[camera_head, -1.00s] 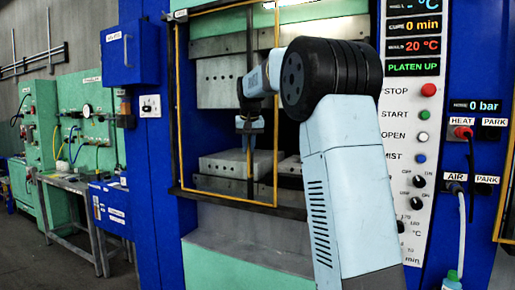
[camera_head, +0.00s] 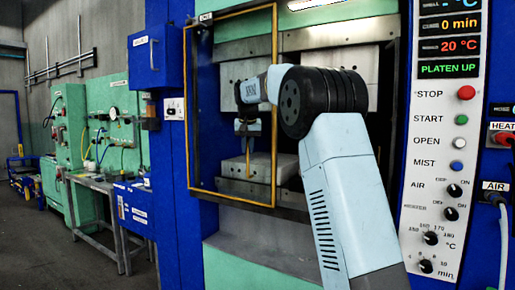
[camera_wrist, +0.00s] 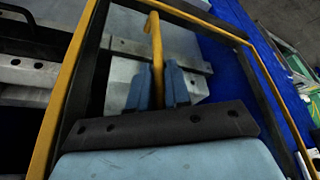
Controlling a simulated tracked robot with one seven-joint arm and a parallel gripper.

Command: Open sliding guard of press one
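The sliding guard is a yellow-edged frame (camera_head: 191,120) across the left part of the press opening, with the right part of the opening uncovered. A thin yellow upright handle (camera_head: 248,165) is on it. My gripper (camera_head: 248,135) is at this handle, in front of the guard. In the wrist view, the handle (camera_wrist: 156,45) stands between my two blue fingers (camera_wrist: 157,92), which are closed around it. The yellow frame (camera_wrist: 55,110) also shows around my gripper there. My forearm hides part of the right side of the opening.
The press's control panel (camera_head: 440,150) is right of my arm and reads PLATEN UP. The lower platen (camera_head: 235,166) is behind the guard. A blue box (camera_head: 153,55) is on the left post. A bench (camera_head: 95,180) and green cabinets stand further left, beside open floor.

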